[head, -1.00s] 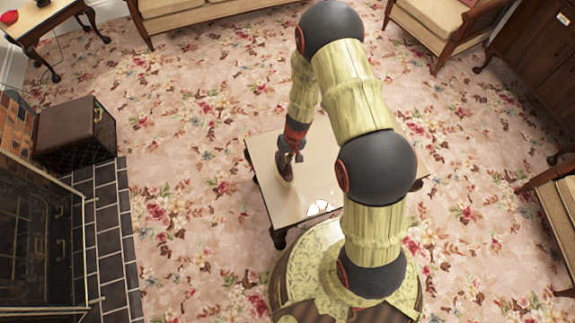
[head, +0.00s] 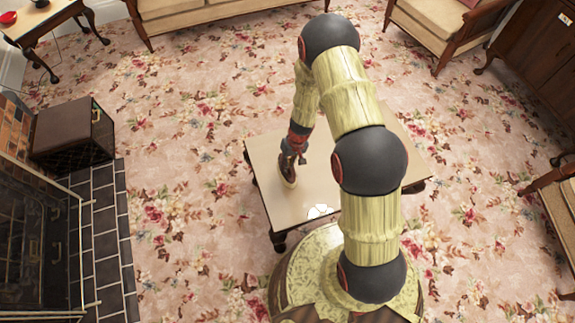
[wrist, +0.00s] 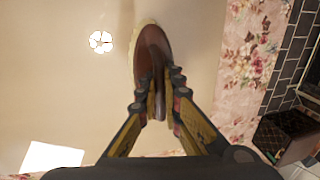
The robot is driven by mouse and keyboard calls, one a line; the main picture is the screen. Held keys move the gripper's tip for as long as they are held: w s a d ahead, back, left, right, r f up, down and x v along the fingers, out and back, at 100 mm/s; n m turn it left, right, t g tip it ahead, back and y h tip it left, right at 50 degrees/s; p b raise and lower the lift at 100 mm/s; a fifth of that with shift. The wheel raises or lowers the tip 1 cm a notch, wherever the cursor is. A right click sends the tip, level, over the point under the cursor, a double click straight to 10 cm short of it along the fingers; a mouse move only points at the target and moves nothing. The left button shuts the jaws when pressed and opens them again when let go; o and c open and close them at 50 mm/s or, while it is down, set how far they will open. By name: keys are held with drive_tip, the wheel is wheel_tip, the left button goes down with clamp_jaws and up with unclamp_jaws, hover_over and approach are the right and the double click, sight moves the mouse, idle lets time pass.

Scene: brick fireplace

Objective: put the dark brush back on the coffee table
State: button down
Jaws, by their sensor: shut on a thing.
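The dark brush (wrist: 150,50) is brown with a pale bristle edge. My gripper (wrist: 159,98) is shut on its narrow handle end in the wrist view. In the head view my gripper (head: 294,156) holds the brush (head: 288,172) over the left part of the coffee table (head: 265,160). The pale tabletop (wrist: 60,85) fills much of the wrist view behind the brush. I cannot tell whether the brush touches the tabletop or hangs just above it.
A small white flower-shaped thing (head: 319,211) lies on the table near its front; it also shows in the wrist view (wrist: 101,42). A dark box (head: 72,137) stands by the tiled hearth (head: 107,230) at left. Most of the tabletop is bare.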

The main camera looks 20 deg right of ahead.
drive_tip(key=c, duration=2)
unclamp_jaws()
drive_tip(key=shift+o, duration=0.2)
wheel_tip(320, 180, up, 12)
drive_tip(key=d+p, duration=0.2)
drive_tip(key=p, duration=0.3)
wheel_tip(320, 180, up, 14)
drive_tip(key=t, duration=0.1)
hover_over(293, 167)
drive_tip(key=w+a, duration=0.2)
drive_tip(key=s+a+r+t, duration=0.1)
drive_tip(key=s+r, duration=0.3)
drive_tip(key=r, duration=1.1)
drive_tip(key=s+r+t+h, duration=0.2)
drive_tip(key=s+r+t, duration=0.1)
drive_tip(key=s+r, duration=1.4)
drive_tip(key=s, duration=0.2)
drive_tip(key=shift+s+d+r+t, duration=0.2)
drive_tip(key=shift+s+d+t, duration=0.1)
